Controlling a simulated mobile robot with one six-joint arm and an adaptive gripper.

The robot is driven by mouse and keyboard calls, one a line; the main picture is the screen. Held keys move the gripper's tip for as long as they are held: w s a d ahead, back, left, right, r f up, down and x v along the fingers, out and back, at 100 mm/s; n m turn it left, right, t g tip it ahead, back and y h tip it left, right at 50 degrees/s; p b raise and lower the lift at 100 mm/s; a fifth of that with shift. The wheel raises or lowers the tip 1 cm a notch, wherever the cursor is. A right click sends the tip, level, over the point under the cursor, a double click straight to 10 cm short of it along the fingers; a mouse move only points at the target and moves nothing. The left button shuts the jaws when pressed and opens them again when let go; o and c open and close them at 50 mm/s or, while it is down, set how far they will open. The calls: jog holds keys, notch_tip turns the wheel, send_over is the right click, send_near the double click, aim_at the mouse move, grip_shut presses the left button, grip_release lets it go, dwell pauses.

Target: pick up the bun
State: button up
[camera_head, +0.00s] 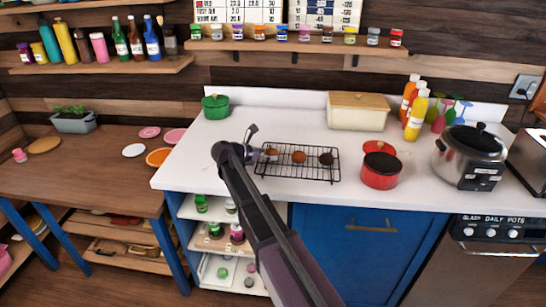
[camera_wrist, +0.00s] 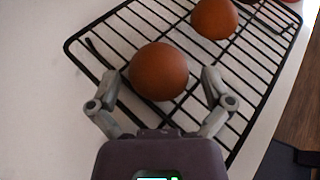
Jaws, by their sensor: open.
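A round brown bun (camera_wrist: 158,71) sits on the black wire rack (camera_wrist: 90,42) in the wrist view. My gripper (camera_wrist: 161,80) is open, with one finger on each side of the bun's near part. I cannot tell whether the fingers touch it. A second brown bun (camera_wrist: 214,18) lies just beyond, to the upper right. In the head view my gripper (camera_head: 262,154) is at the left end of the rack (camera_head: 312,178) and partly hides the leftmost bun (camera_head: 272,154). An orange-brown bun (camera_head: 299,157) and a darker one (camera_head: 326,159) sit to its right.
A red pot (camera_head: 380,171) stands right of the rack, with a red lid (camera_head: 379,148) behind it. A cream bread box (camera_head: 358,111) and a green pot (camera_head: 215,107) stand at the back. A steel cooker (camera_head: 468,157) is farther right. The white counter (camera_head: 200,160) left of the rack is clear.

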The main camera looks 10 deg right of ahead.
aim_at(268, 152)
dwell(0.4)
jog(key=c, duration=1)
jog(key=shift+o, duration=0.2)
jog(key=shift+r, duration=0.1)
notch_tip(268, 152, up, 3)
jog(key=p, duration=0.3)
jog(key=shift+r+p, duration=0.15)
jog(key=shift+p, duration=0.15)
jog(key=s+d, duration=0.4)
jog(key=s, duration=0.3)
jog(key=s+d+r+p, duration=0.1)
jog(key=s+d, duration=0.3)
jog(key=s, duration=0.3)
jog(key=shift+r, duration=0.25)
